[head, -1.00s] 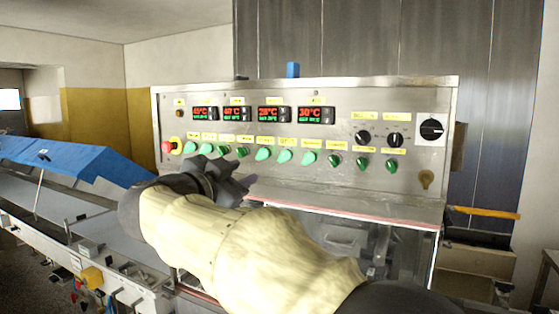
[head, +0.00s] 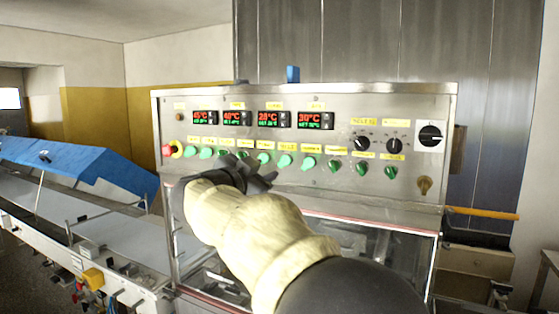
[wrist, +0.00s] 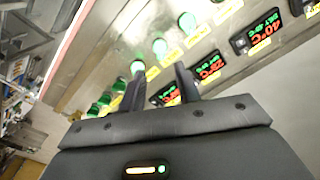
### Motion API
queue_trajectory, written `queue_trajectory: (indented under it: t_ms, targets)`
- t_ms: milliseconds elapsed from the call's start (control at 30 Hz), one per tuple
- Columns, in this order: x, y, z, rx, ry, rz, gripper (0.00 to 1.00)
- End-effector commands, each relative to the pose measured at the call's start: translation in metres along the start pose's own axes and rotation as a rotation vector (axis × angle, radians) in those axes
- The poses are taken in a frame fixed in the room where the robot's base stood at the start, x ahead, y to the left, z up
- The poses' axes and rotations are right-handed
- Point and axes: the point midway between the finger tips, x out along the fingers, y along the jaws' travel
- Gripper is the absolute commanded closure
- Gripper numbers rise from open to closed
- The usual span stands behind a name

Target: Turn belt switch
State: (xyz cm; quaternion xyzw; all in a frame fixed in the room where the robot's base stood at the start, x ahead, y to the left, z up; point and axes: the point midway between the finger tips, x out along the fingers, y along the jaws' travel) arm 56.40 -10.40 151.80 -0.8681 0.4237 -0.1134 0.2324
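The control panel (head: 170,115) has a row of green switches, among them one (head: 263,159) just above and right of my gripper. Yellow labels sit by the switches, but I cannot read which one marks the belt switch. My gripper (head: 256,170) is in front of the left-middle part of the row. In the wrist view its two dark fingers (wrist: 160,72) stand apart with a gap and nothing held. One green switch (wrist: 160,46) shows just beyond the gap, and another (wrist: 137,67) is by the left fingertip. I cannot tell whether a finger touches either.
Several red-green temperature displays (head: 205,117) sit above the switches. A red emergency button (head: 168,150) is at the panel's left end. Black knobs (head: 361,143) and a large rotary switch (head: 430,135) are at right. A blue cover (head: 80,160) and conveyor lie left.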

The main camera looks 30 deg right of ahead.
Motion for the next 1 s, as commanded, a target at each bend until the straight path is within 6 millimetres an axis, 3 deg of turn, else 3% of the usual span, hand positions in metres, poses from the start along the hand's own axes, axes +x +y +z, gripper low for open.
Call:
queue_trajectory:
  t_ms: [300, 500, 867, 1000]
  targets:
    - [0.058, 0.0, -0.002, -0.002, 0.002, 0.003, 0.67]
    - [0.084, 0.0, -0.001, -0.001, 0.001, 0.002, 0.67]
    - [0.09, 0.0, 0.0, 0.0, 0.0, 0.0, 0.67]
    - [0.089, 0.0, 0.0, 0.0, 0.0, 0.0, 0.93]
